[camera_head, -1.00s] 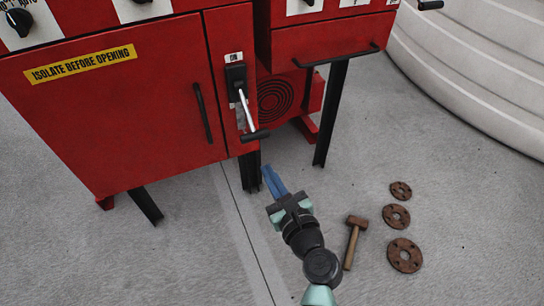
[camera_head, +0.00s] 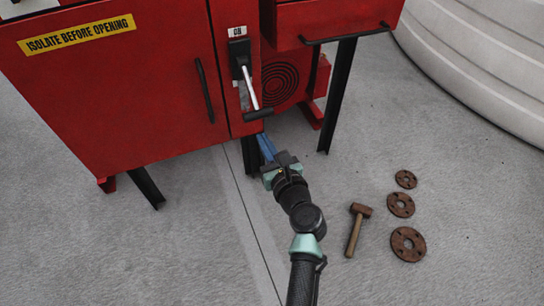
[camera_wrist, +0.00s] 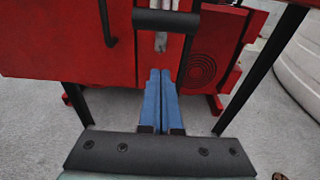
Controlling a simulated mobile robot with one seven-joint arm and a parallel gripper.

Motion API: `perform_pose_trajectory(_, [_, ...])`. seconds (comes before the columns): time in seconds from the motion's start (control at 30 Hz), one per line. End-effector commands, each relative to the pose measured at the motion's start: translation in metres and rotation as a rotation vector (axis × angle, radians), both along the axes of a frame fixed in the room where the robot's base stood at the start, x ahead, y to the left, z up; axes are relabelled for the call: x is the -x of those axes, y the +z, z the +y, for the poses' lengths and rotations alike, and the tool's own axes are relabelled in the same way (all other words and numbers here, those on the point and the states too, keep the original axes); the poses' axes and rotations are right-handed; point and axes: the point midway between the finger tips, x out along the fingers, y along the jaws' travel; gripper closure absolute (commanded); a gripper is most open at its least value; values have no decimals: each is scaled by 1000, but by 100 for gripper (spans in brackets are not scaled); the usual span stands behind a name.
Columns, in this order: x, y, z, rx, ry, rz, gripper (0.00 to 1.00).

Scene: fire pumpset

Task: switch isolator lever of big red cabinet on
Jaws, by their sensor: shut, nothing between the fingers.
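The big red cabinet (camera_head: 120,100) stands at the left in the head view, with a yellow "ISOLATE BEFORE OPENING" label. In the wrist view the lever's black handle (camera_wrist: 166,20) is at the top centre. My gripper (camera_head: 266,146) has blue fingers, shut and empty. In the head view its fingertips appear just below the handle. In the wrist view the fingers (camera_wrist: 159,95) point at the cabinet, below the handle. I cannot tell whether they touch anything.
A smaller red cabinet (camera_head: 335,22) with a black bar and black legs stands at the right. A hammer (camera_head: 356,230) and three rusty flanges (camera_head: 401,205) lie on the grey floor. A large white ribbed tank (camera_head: 490,60) is at the far right. A black door handle (camera_head: 204,90) is left of the lever.

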Motion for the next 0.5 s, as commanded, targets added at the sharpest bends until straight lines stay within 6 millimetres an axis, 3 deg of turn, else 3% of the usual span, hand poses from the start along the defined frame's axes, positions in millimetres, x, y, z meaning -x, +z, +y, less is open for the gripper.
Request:
perform_pose_trajectory(0.13, [-27,-6,9,-1,0,-2,100])
perform_pose_trajectory(0.27, [-21,21,6,3,-1,-2,100])
perform_pose_trajectory(0.5, [-17,35,5,2,0,-1,100])
